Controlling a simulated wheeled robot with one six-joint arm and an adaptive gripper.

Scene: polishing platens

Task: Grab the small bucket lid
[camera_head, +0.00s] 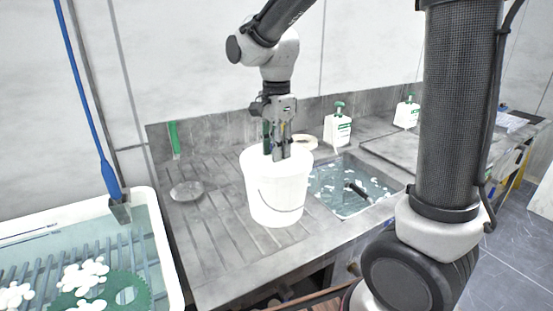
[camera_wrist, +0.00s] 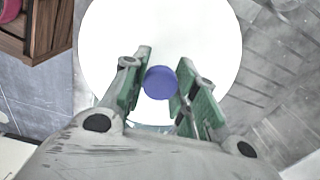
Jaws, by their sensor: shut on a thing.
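A white bucket (camera_head: 277,197) with a thin handle stands upright on the grey counter. Its white lid (camera_head: 255,161) shows at the top, under my gripper (camera_head: 277,153). In the wrist view the lid (camera_wrist: 160,35) is a large bright white disc with a round blue-purple knob (camera_wrist: 160,83) near the middle. The green-padded fingers of my gripper (camera_wrist: 161,88) are on both sides of the knob, shut on it. My gripper points straight down. I cannot tell whether the lid is apart from the bucket rim.
A sink (camera_head: 352,188) with water lies right of the bucket. White bottles with green tops (camera_head: 338,131) stand behind it. A round dish (camera_head: 187,191) lies on the ribbed counter to the left. A water tub (camera_head: 160,240) with white discs is at lower left.

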